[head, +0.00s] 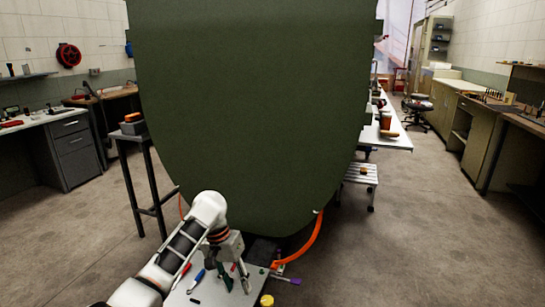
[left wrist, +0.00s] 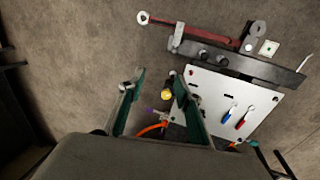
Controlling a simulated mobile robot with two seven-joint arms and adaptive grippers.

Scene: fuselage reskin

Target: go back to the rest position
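My left gripper (head: 235,280) hangs from the white arm, pointing down over the near light-coloured work surface (head: 208,292). In the left wrist view its two green-edged fingers (left wrist: 158,105) are spread apart with nothing between them but floor and small items beyond. A blue-handled tool (head: 196,280) and a red-handled tool (head: 184,270) lie on the surface left of the gripper. A yellow round item (head: 267,299) and a purple-handled tool (head: 287,280) are to its right. My right gripper is not in either view.
A large dark green panel (head: 250,110) fills the middle just beyond the arm. An orange hose (head: 305,243) curves below its lower right edge. A dark stand (head: 147,180) is on the left, a small white step (head: 360,176) on the right. Floor at right is clear.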

